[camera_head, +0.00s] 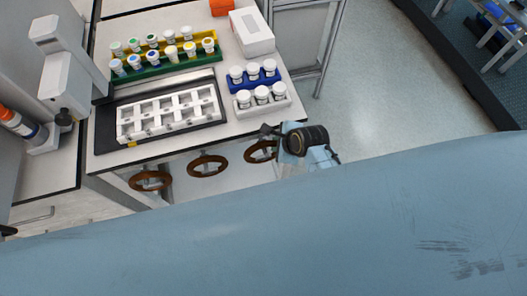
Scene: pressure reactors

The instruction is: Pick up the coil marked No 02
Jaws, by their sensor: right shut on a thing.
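Three brown ring-shaped coils hang in a row along the front of the bench: a left coil (150,181), a middle coil (207,166) and a right coil (259,152). No number can be read on them from here. My right gripper (277,146) is at the right-hand side of the right coil and shut on it; the fingertips are small and partly hidden. My light blue arm crosses the whole foreground and hides what lies below. My left gripper is not in view.
The bench holds a white rack on a black tray (104,138), yellow and green racks with several vials, blue and white racks with white jars (262,97), and a white box (252,32). A grey metal frame stands right of the bench. Open floor (395,95) lies beyond.

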